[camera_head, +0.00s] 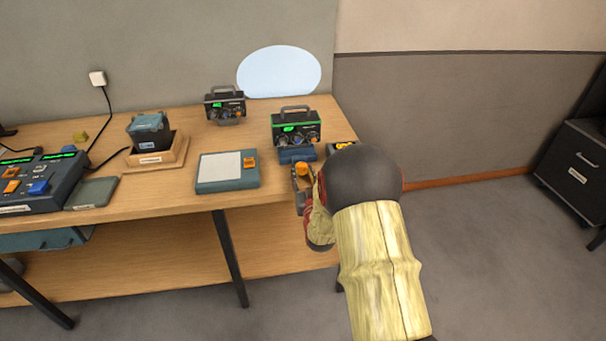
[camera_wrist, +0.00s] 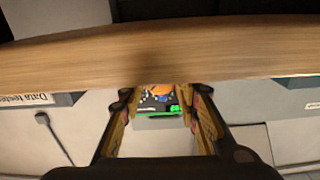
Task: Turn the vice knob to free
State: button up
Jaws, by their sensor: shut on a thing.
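A small orange knob (camera_head: 302,170) shows at the front right edge of the workbench, at the tips of my gripper (camera_head: 303,182). I cannot read a label on it, and the vice's body is mostly hidden by my arm. In the wrist view an orange patch (camera_wrist: 159,89) lies between the fingertips of my gripper (camera_wrist: 160,95). The fingers are shut on this knob, with a gap the width of the knob between them. The knob's marks and its setting cannot be made out.
A box with a green display (camera_head: 296,128) stands just behind, and a similar box (camera_head: 225,106) farther left. A flat blue-grey unit (camera_head: 228,171) with an orange switch lies to the left. The wooden bench (camera_head: 190,203) ends just right of my gripper, with open floor beyond.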

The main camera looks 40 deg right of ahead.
dwell(0.3)
jog(key=o, duration=0.9)
jog(key=shift+s, duration=0.1)
jog(key=v, duration=1.2)
